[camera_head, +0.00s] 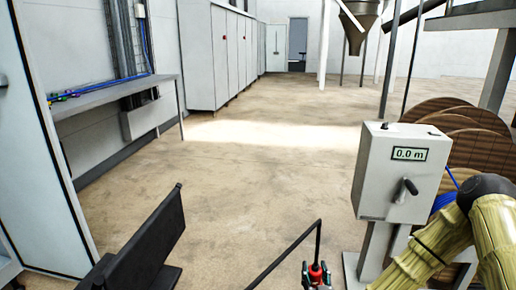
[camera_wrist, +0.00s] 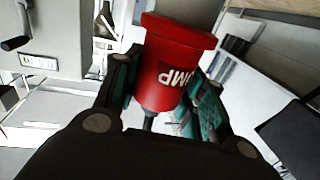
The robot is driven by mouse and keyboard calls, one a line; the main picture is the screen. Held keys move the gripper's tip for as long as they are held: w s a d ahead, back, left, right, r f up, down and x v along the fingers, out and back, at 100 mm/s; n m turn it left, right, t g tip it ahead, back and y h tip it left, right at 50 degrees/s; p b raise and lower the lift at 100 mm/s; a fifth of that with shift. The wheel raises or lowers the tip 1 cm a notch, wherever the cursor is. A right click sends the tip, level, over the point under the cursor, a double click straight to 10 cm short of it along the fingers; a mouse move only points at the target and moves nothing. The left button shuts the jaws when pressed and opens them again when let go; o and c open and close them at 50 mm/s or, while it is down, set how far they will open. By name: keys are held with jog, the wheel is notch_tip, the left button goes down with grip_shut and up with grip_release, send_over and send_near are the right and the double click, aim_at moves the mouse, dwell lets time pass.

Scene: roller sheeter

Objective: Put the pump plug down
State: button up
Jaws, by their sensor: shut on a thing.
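The pump plug (camera_wrist: 172,70) is a red cylinder with a wider rim and a white label that partly reads "UMP". In the wrist view my gripper (camera_wrist: 163,88) has one finger on each side of it and is shut on it. In the head view the plug (camera_head: 316,272) is a small red piece at the bottom edge, held up in my gripper (camera_head: 317,281), which is mostly cut off below. A black rod or cable (camera_head: 300,240) rises beside the plug, bends and runs down to the left. What lies directly under the plug is hidden.
A grey box (camera_head: 384,190) with a crank and a display reading 0.0 m stands at right, before large wooden reels (camera_head: 465,130). A black panel (camera_head: 150,240) is at lower left. A bench (camera_head: 115,92) stands at far left. The middle floor is clear.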

jog(key=s+r+p, duration=0.3)
jog(key=r+p, duration=1)
jog(key=r, duration=0.3)
jog(key=s+f, duration=0.6)
jog(key=f, duration=0.1)
jog(key=shift+s+f, duration=0.2)
jog(key=shift+f, duration=0.1)
